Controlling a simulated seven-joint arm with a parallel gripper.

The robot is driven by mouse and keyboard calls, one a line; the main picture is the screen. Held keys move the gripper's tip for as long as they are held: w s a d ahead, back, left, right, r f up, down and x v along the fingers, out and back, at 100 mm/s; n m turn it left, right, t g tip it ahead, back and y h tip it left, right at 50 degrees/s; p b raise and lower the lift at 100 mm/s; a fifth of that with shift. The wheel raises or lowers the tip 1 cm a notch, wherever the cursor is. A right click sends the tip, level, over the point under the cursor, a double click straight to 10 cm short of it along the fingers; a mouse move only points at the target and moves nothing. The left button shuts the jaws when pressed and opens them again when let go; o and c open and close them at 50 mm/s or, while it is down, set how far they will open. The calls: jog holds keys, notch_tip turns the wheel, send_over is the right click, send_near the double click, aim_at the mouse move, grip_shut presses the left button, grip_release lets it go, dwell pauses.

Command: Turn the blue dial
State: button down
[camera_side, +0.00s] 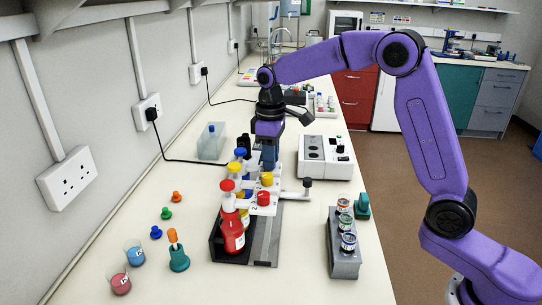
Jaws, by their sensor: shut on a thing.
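My gripper (269,160) points down at the far end of a white dial panel (250,210), behind the yellow dial (267,179) and the red dial (263,198). It is shut at the third place in this row, on what appears to be the blue dial. The fingers hide that dial almost fully, so its turn cannot be read. Beside the panel stand a red bottle (232,230), a yellow one and a blue one, with coloured caps on top.
A white box with knobs (326,157) stands right of my gripper. A grey rack of small jars (344,258) is at the front right. A clear tub (211,142), small beakers (121,283) and a teal stand (179,259) are on the left. The front middle bench is clear.

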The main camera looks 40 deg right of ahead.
jog(key=shift+w+r, duration=0.1)
jog(key=shift+r, duration=0.05)
jog(key=c, duration=0.9)
grip_release()
jog(key=shift+o, duration=0.2)
notch_tip(320, 180, up, 17)
jog(key=shift+r, duration=0.15)
